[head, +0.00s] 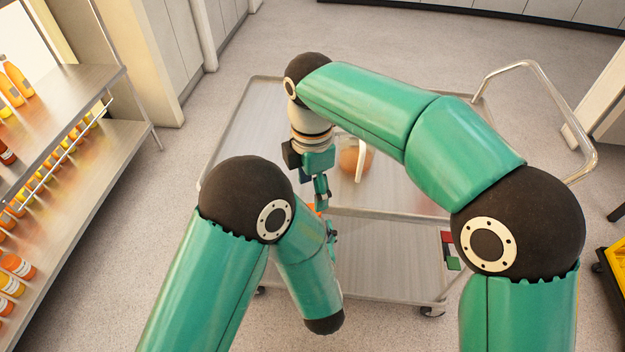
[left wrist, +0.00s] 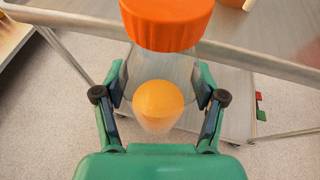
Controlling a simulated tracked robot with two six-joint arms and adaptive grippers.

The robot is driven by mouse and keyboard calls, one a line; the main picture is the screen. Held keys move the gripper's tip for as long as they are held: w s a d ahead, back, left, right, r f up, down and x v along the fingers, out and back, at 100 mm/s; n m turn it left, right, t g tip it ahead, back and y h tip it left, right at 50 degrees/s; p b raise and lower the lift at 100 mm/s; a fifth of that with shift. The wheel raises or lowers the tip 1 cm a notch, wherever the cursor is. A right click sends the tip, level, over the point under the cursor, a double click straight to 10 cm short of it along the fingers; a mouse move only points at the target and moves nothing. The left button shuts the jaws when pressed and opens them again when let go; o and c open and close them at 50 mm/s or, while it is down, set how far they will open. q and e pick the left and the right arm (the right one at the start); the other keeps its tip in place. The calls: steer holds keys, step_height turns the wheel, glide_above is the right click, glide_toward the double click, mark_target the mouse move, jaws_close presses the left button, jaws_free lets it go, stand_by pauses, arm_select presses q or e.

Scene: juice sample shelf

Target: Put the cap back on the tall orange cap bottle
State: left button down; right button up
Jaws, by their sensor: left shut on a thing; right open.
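My left gripper (left wrist: 159,85) is shut on the tall clear bottle, with one finger on each side of it. Orange juice (left wrist: 158,108) shows through the bottle between the fingers. An orange ribbed cap (left wrist: 167,25) is at the bottle's top end in the left wrist view; I cannot tell whether it is seated. In the head view a bit of orange (head: 312,209) shows beside my left gripper (head: 331,237), and my left arm hides most of the bottle. My right gripper (head: 321,192) is open just above that orange part, its fingers partly seen.
A metal cart (head: 385,265) stands ahead, with a clear jug (head: 356,157) of orange juice on its top. Red and green blocks (head: 450,250) show at the cart's right side. A shelf (head: 85,160) with several juice bottles is at the left. Floor between shelf and cart is clear.

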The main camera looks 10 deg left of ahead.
steer(key=shift+r+n, duration=0.2)
steer(key=shift+n, duration=0.9)
steer(key=shift+r, duration=0.15)
steer(key=shift+a+r, duration=0.1)
steer(key=shift+r, duration=0.15)
steer(key=shift+w+f, duration=0.1)
steer(key=shift+f, duration=3.95)
